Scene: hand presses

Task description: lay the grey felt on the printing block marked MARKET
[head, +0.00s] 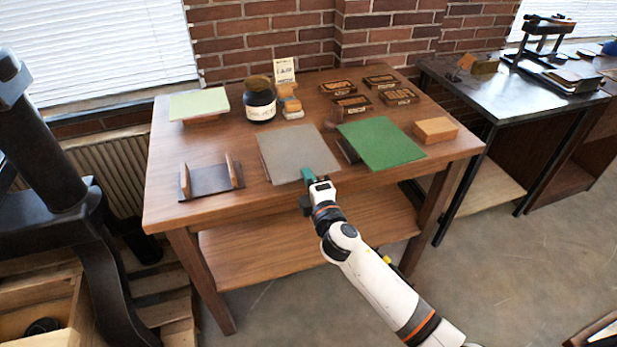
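The grey felt (297,150) is a flat square at the middle of the wooden table, near its front edge. It seems to lie on a low support whose side shows at its left edge. My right gripper (307,175) is at the felt's front edge, with green fingertips. I cannot tell whether the fingers are closed on the felt. Several dark printing blocks, such as this one (350,104), sit at the back right of the table. Their labels are too small to read, so I cannot tell which is marked MARKET. My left gripper is not in view.
A green felt (382,144) lies right of the grey one, and a wooden block (435,130) beyond it. A dark jar (260,100), a pale green sheet (199,104) and a dark rack (210,181) stand left. A black machine (45,150) fills the left edge.

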